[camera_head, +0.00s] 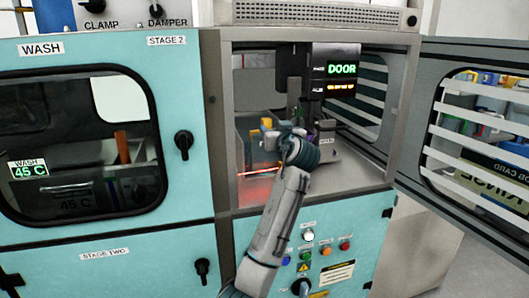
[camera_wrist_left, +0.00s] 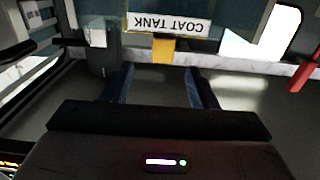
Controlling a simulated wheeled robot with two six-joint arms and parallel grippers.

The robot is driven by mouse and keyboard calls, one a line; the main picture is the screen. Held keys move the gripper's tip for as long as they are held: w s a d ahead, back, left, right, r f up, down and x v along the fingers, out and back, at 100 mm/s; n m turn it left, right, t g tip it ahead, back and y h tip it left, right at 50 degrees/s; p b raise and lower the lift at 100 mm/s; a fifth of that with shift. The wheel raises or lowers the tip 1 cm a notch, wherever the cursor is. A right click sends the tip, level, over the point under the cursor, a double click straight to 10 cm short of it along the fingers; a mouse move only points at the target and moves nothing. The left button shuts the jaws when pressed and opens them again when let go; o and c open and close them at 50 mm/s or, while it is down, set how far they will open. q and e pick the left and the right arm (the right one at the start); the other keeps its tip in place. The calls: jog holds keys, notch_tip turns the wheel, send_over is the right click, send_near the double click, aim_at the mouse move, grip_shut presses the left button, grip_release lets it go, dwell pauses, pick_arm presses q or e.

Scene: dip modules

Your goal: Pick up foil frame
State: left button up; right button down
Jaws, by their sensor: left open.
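My left gripper (camera_head: 274,137) reaches into the open right-hand bay of the teal machine; my arm hides part of the bay. In the left wrist view the two dark blue fingers (camera_wrist_left: 160,88) are apart, with nothing visible between them. Beyond them stands a label reading COAT TANK (camera_wrist_left: 168,22), upside down in that view, with a yellow piece (camera_wrist_left: 163,50) beside it. I cannot make out the foil frame for certain in either view. My right gripper is not in view.
The bay's door (camera_head: 420,140) stands open to the right. A display reading DOOR (camera_head: 341,69) hangs at the bay's top. A closed wash-stage door (camera_head: 90,215) is on the left. A red post (camera_wrist_left: 306,70) stands at the right in the wrist view.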

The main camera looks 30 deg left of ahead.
aim_at(268, 123)
pick_arm(q)
jog(key=shift+w+a+r+p, duration=0.35)
jog(key=shift+w+a, duration=0.25)
jog(key=shift+a, duration=0.15)
jog(key=shift+w+a, duration=0.15)
jog(key=shift+a, duration=0.1)
jog(key=shift+w+a+f, duration=0.1)
jog(key=shift+w+a, duration=0.15)
jog(key=shift+a, duration=0.05)
jog(key=p+x, duration=0.3)
jog(key=x, duration=0.1)
jog(key=shift+a+f, duration=0.15)
jog(key=shift+w+a+f, duration=0.15)
jog(key=shift+w+a, duration=0.05)
jog(key=shift+a, duration=0.05)
jog(key=shift+c, duration=0.6)
grip_shut()
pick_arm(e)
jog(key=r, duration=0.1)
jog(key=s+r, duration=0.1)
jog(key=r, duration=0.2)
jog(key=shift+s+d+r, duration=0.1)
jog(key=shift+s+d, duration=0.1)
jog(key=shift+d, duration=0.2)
